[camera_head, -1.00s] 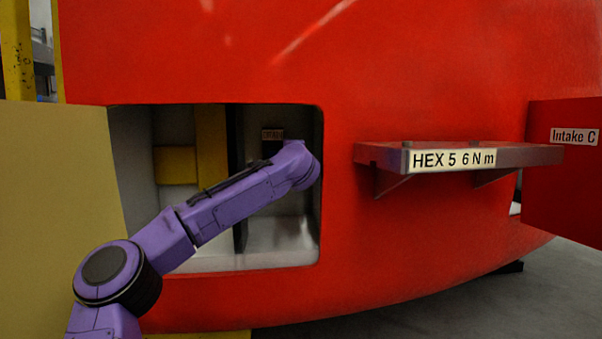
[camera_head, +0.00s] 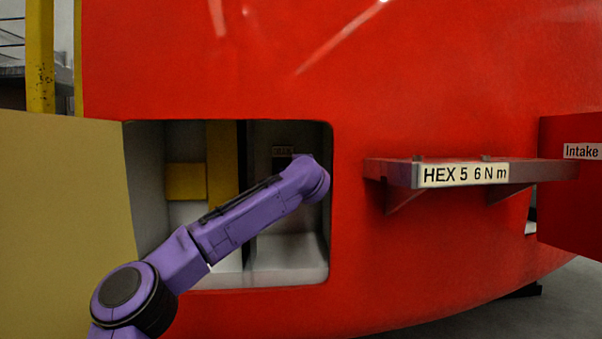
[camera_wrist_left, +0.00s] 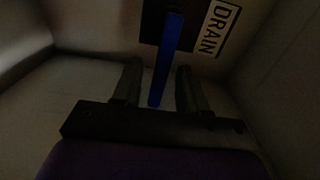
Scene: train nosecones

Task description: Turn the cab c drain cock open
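The drain cock shows in the left wrist view as a long blue lever (camera_wrist_left: 166,58) beside a "DRAIN" label (camera_wrist_left: 216,30). My left gripper (camera_wrist_left: 158,72) is open, its two dark fingers apart on either side of the lever's lower end. The lever's end reaches between the fingers, and I cannot see either finger touching it. In the head view my purple left arm reaches into the open compartment (camera_head: 290,274) in the red nosecone, and its gripper and the cock are hidden there. My right gripper is not in view.
A tan door (camera_head: 60,200) stands open left of the compartment. A shelf (camera_head: 400,172) marked "HEX 5 6 N m" juts out at the right. Beyond it a red door (camera_head: 575,205) labelled "Intake" stands open. Inside, a yellow block (camera_head: 186,182) sits left of a divider.

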